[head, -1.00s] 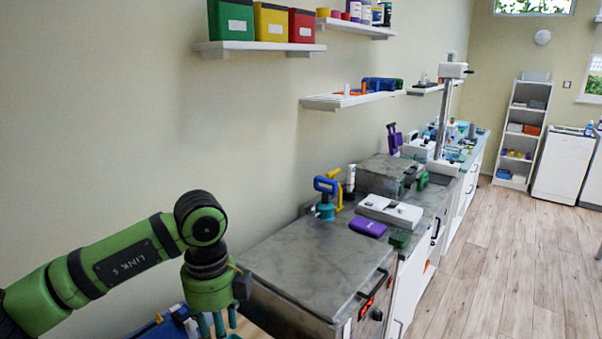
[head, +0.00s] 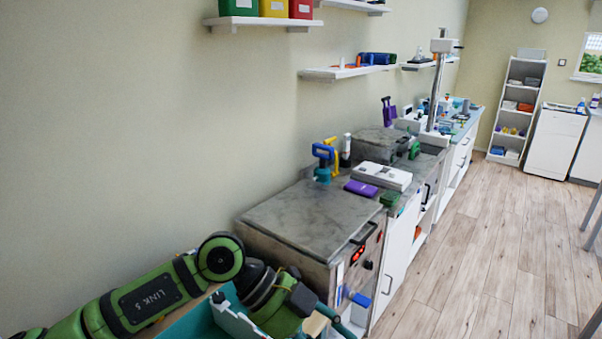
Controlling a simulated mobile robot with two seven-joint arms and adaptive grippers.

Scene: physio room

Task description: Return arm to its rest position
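My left arm, green with black joints, comes in from the lower left. Its gripper (head: 325,322) is low in the picture, in front of the steel-grey counter unit, and points down to the right. A teal finger shows, but the frame's bottom edge cuts off part of the gripper, so I cannot tell whether it is open or shut. A small beige piece shows beside the finger; I cannot tell if it is held. My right gripper is not in view.
A teal container (head: 185,322) lies below and behind the arm. The grey unit (head: 310,222) stands close beyond the gripper. A purple box (head: 361,188) and a white device (head: 382,176) sit on the counter. The wooden floor (head: 500,240) at right is clear.

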